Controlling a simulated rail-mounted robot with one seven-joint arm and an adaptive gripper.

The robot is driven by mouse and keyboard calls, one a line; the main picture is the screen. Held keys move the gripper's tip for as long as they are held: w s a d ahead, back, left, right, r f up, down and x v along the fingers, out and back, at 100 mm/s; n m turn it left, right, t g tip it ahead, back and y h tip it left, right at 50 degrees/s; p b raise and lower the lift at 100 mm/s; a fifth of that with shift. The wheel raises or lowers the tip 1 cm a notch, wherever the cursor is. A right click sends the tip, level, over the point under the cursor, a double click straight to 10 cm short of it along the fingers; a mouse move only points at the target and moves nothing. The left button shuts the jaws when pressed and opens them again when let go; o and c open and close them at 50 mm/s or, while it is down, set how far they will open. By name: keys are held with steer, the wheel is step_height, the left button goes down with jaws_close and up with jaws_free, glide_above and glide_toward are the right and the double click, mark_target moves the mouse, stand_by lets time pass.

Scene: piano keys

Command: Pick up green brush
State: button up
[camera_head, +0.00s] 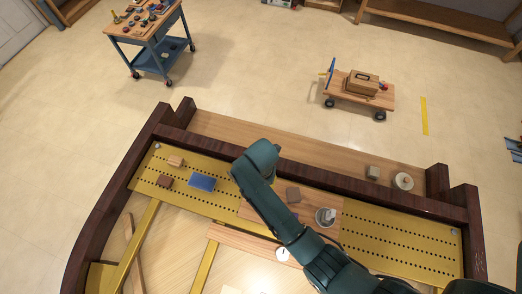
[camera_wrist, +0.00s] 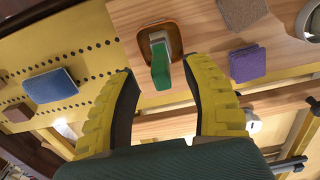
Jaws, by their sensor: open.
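In the wrist view, the green brush (camera_wrist: 160,73) has a green end pointing toward me and a pale grey part behind it. It sits in or on a dark, orange-rimmed holder (camera_wrist: 174,28) on a wooden board. My gripper (camera_wrist: 158,72) has two yellow fingers spread wide, one left and one right of the green end, with nothing between the pads that I can see being held. I cannot tell how far the fingertips are from the brush in depth. In the head view my arm covers the brush and my gripper.
Right of the brush are a purple block (camera_wrist: 247,63), a brown-grey block (camera_wrist: 242,12) and a pale cup (camera_wrist: 312,22). A blue block (camera_wrist: 50,85) lies left on the yellow perforated rail (camera_head: 390,245). The dark wooden frame (camera_head: 320,178) edges the work area.

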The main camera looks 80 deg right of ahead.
step_height(320, 180, down, 5)
steer(key=shift+d, duration=0.1)
jaws_close()
stand_by(0.3)
